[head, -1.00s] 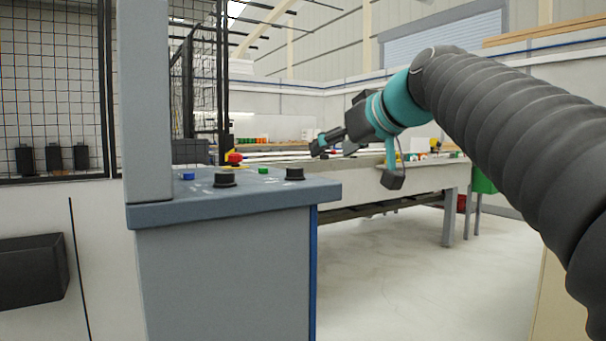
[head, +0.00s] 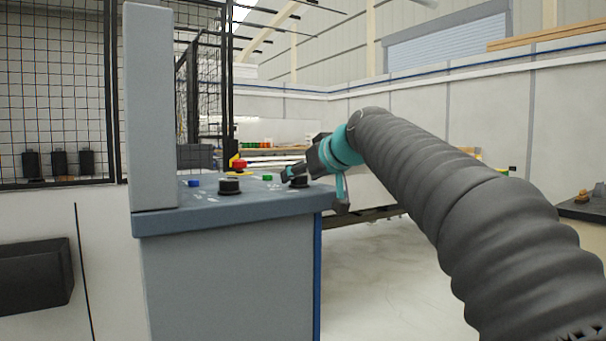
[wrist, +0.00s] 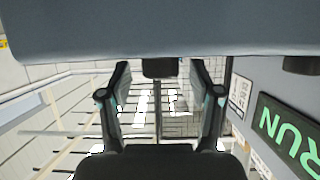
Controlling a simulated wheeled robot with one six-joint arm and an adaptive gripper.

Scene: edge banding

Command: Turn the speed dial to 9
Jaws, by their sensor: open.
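Two black dials stand on the blue-grey control panel (head: 250,206). The left dial (head: 229,186) is uncovered. The right dial (head: 300,182) is partly behind or beside my gripper (head: 288,174), which reaches in from the right. In the wrist view, which looks upside down, my gripper (wrist: 160,80) is open, with one finger on each side of a black dial (wrist: 159,68). I see gaps at both sides and cannot tell whether the fingertips reach its depth. Another dial (wrist: 302,65) shows at the right edge. Dial markings are too small to read.
A red emergency button (head: 239,165), a blue button (head: 194,183) and a green button (head: 267,177) sit on the panel. A grey upright (head: 152,110) rises at its left. In the wrist view a screen (wrist: 288,135) reads RUN. Open floor lies to the right.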

